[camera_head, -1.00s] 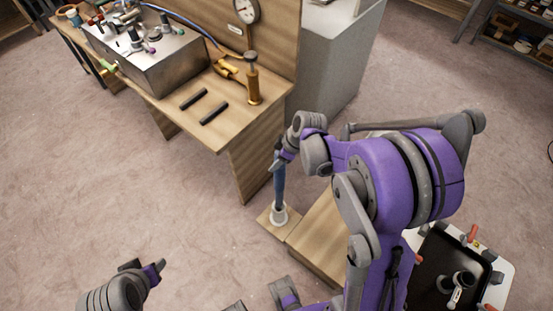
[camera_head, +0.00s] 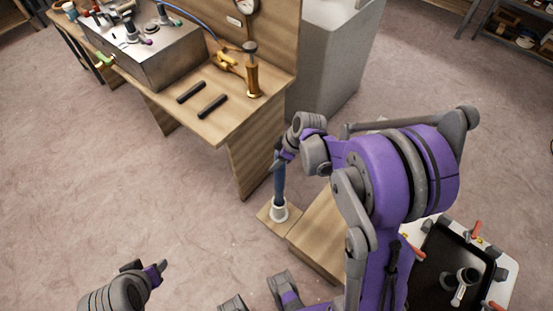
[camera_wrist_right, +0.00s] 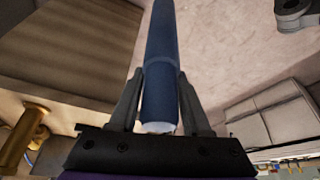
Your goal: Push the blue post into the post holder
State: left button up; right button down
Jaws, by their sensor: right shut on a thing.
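The blue post (camera_head: 279,186) stands about upright beside the workbench, with its lower end in the white post holder (camera_head: 279,211). How deep it sits inside the holder is hidden. My right gripper (camera_head: 281,160) is shut on the upper part of the post. In the right wrist view the post (camera_wrist_right: 161,70) lies between the two fingers of the right gripper (camera_wrist_right: 160,95), and its pale end shows near the palm. My left gripper (camera_head: 150,268) is at the lower left, apart from the post; its fingers are too small to judge.
The holder is on a low wooden base (camera_head: 264,214) next to a wooden block (camera_head: 318,240). The workbench (camera_head: 235,115) behind carries two black bars, a brass pump (camera_head: 252,75) and a metal box (camera_head: 150,55). A black tray (camera_head: 440,262) is at the lower right. The floor at left is clear.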

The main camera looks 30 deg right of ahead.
jog(key=shift+f+b, duration=4.65)
jog(key=shift+f, duration=1.45)
jog(key=shift+c, duration=1.4)
grip_release()
jog(key=p+v, duration=0.2)
jog(key=v, duration=0.9)
jog(key=shift+p, duration=0.35)
jog(key=shift+a+f, duration=0.1)
